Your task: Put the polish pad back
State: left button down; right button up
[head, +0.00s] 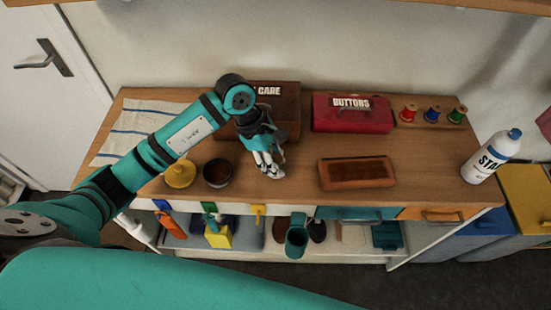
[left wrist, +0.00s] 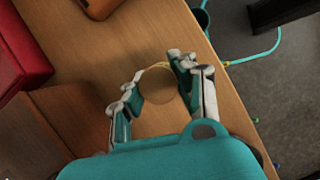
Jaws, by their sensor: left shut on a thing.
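The polish pad appears to be the round tan disc (left wrist: 158,83) in the left wrist view. My left gripper (left wrist: 165,85) is shut on it, with a finger on each side. In the head view my left gripper (head: 270,170) points down over the wooden top, in front of the brown box marked "CARE" (head: 286,100); the pad is hidden there by the fingers. The brown box also shows at the lower left of the left wrist view (left wrist: 60,112). Its inside cannot be made out. My right gripper is not in view.
A dark bowl (head: 218,173) and a yellow round pot (head: 180,174) stand left of the gripper. A brown tray (head: 357,173) lies to its right. A red "BUTTONS" box (head: 352,115), thread spools (head: 433,114) and a white bottle (head: 490,157) stand further right.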

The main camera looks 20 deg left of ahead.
pick_arm(q)
jog(key=shift+f, duration=0.15)
jog(key=c, duration=1.1)
grip_release()
jog(key=shift+o, duration=0.2)
jog(key=shift+r, duration=0.2)
jog(key=shift+a+r, duration=0.2)
jog(key=shift+r, duration=0.05)
jog(key=b+v, duration=0.3)
jog(key=v, duration=0.8)
jog(key=shift+r, duration=0.2)
